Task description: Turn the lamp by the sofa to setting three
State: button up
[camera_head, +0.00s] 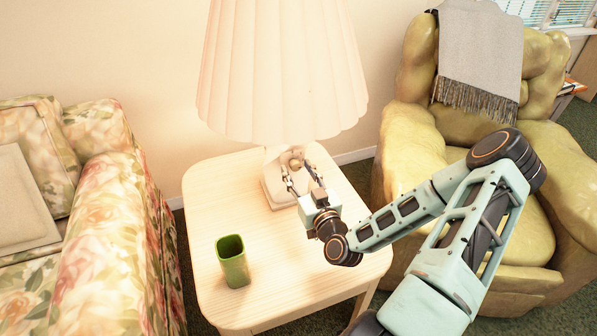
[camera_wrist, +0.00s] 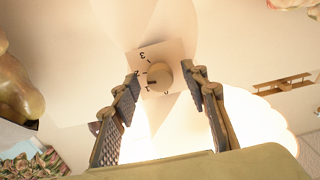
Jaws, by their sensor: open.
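The lamp stands on the side table by the floral sofa, with a pleated cream shade (camera_head: 283,70) and a pale base (camera_head: 273,185). A round tan knob (camera_wrist: 159,76) sits on a pale plate with dark setting marks, including a 3 that appears turned around in the wrist view. The knob also shows in the head view (camera_head: 295,163). I cannot tell which mark it points to. My gripper (camera_head: 300,180) is open at the lamp base. In the wrist view its fingers (camera_wrist: 163,86) stand either side of the knob, with visible gaps; nothing is held.
A green cup (camera_head: 232,262) stands on the near left of the wooden side table (camera_head: 290,284). The floral sofa (camera_head: 105,220) is at left and a yellow-green armchair (camera_head: 415,150) at right. The shade overhangs the knob area closely.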

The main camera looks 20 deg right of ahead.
grip_shut()
jog(key=shift+m, duration=0.4)
jog(key=m, duration=0.4)
jog(key=shift+m, duration=2.6)
grip_release()
